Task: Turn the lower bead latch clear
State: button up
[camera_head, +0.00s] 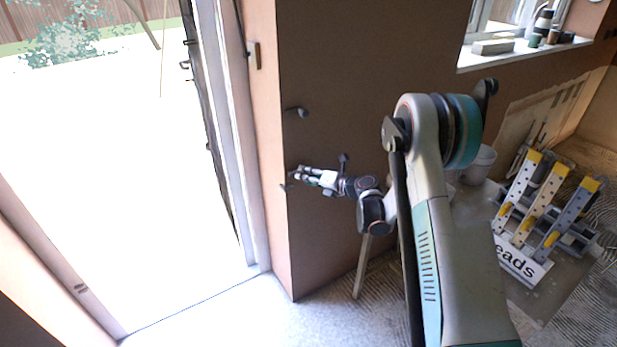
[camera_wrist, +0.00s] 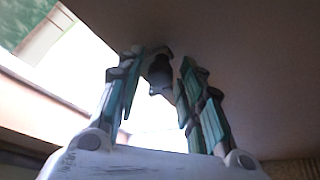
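The lower bead latch (camera_head: 289,187) is a small dark piece at the wall corner beside the doorway. My gripper (camera_head: 301,175) is in front of it at about the same height, fingers pointing left towards the corner. The fingers are apart, and a gap shows between the latch part and the right finger. I cannot tell whether the left finger touches it. An upper latch (camera_head: 297,112) juts from the same corner above.
A bright open doorway (camera_head: 120,180) lies left of the corner. On the right, yellow-tipped racks (camera_head: 545,200) stand by a board lettered "eads" (camera_head: 522,262). A white bucket (camera_head: 482,160) is behind my arm. A wooden strip (camera_head: 362,265) leans on the wall below my gripper.

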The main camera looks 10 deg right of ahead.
grip_shut()
jog(key=shift+f, duration=0.1)
jog(key=m+t+y+b, duration=0.1)
jog(key=m, duration=0.4)
jog(key=m+t+y+b, duration=0.1)
jog(key=m+t, duration=0.1)
jog(key=m, duration=0.4)
jog(key=m+t+y+b, duration=0.1)
jog(key=m+t+b, duration=0.1)
jog(key=m, duration=0.3)
jog(key=shift+f+m+y, duration=0.4)
jog(key=shift+m, duration=0.3)
